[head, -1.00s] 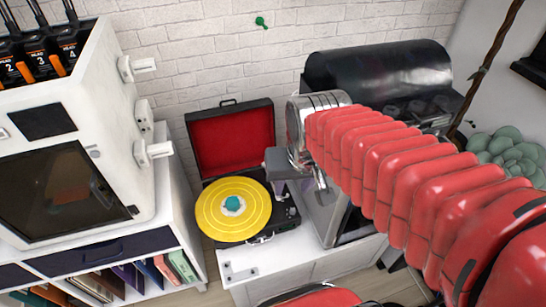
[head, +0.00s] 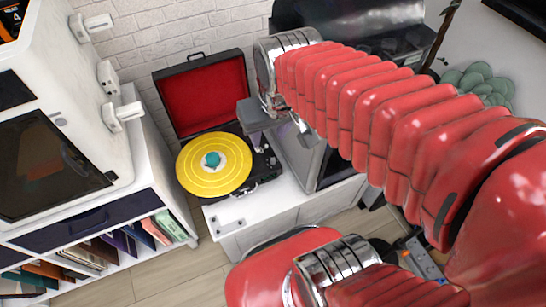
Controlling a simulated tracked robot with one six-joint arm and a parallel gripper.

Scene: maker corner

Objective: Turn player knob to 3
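The player (head: 207,98) is a black suitcase-style turntable with a red-lined lid standing open, on a low white cabinet. A yellow record (head: 193,182) with a teal centre lies on its platter. My gripper (head: 259,142) hangs at the right side of the player's deck, at the end of my red ribbed arm. It overlaps the deck's right part in the picture. The knob and its marks cannot be made out; they are hidden or too small. Whether the gripper touches the deck, or is open or shut, cannot be told.
A white shelf unit (head: 142,196) with books and a white cabinet machine (head: 60,95) stand at the left. A dark-hooded machine (head: 350,35) stands behind my arm. Wooden floor (head: 165,278) shows below.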

